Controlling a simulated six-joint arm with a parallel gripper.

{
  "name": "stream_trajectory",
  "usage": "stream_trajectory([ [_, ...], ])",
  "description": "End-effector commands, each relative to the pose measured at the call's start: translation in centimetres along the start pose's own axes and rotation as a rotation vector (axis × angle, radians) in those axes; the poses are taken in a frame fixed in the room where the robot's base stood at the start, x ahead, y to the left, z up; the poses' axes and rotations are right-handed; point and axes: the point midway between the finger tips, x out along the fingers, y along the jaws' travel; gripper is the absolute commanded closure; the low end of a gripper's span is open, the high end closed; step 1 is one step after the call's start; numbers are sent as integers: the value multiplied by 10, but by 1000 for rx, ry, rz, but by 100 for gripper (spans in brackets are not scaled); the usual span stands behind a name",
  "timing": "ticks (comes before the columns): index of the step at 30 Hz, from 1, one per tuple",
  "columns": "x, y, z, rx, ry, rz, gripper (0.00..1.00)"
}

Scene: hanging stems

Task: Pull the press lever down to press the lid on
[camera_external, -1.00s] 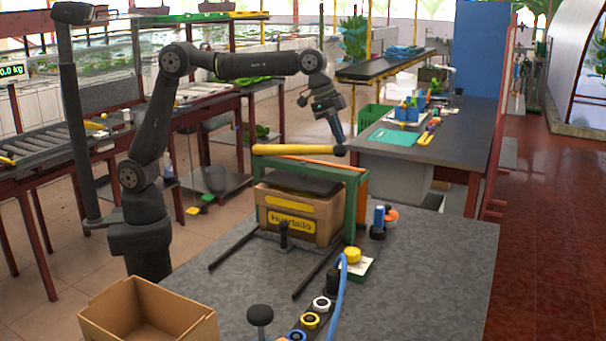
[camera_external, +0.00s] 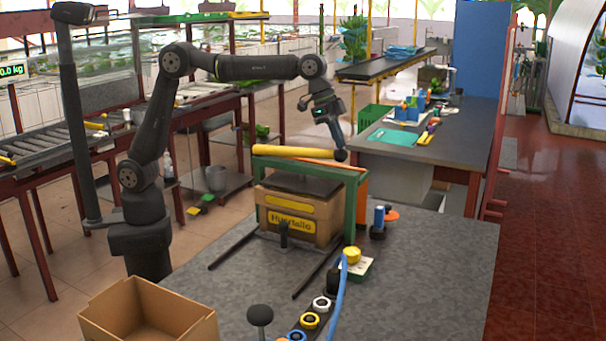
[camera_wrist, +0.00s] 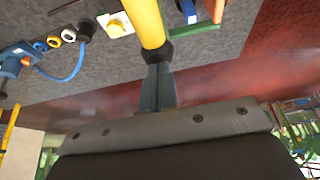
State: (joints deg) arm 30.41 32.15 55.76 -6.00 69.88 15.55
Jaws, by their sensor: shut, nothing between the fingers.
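The press lever is a yellow bar with a dark knob at its right end (camera_external: 298,152). It lies nearly level, its knob end slightly lower, above the green press frame (camera_external: 351,205). Under the dark press plate (camera_external: 303,184) stands a cardboard box with a yellow label (camera_external: 290,222). My gripper (camera_external: 340,152) is shut and empty, its tips at the lever's knob end. In the wrist view the shut fingers (camera_wrist: 157,82) point at the dark end of the yellow lever (camera_wrist: 147,22) and seem to touch it. Whether the lid sits flush is too small to tell.
An open cardboard box (camera_external: 148,318) stands at the table's front left. A blue hose (camera_external: 340,292), coloured rings (camera_external: 311,320) and a yellow knob (camera_external: 352,255) are on the grey table, right of the press. The table's right side (camera_external: 440,280) is clear.

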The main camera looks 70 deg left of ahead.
Motion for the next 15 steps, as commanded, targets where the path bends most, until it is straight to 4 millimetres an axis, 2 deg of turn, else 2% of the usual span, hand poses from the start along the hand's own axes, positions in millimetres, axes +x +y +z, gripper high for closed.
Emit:
stream_trajectory([
  [15,8,0,4,0,-3,1,100],
])
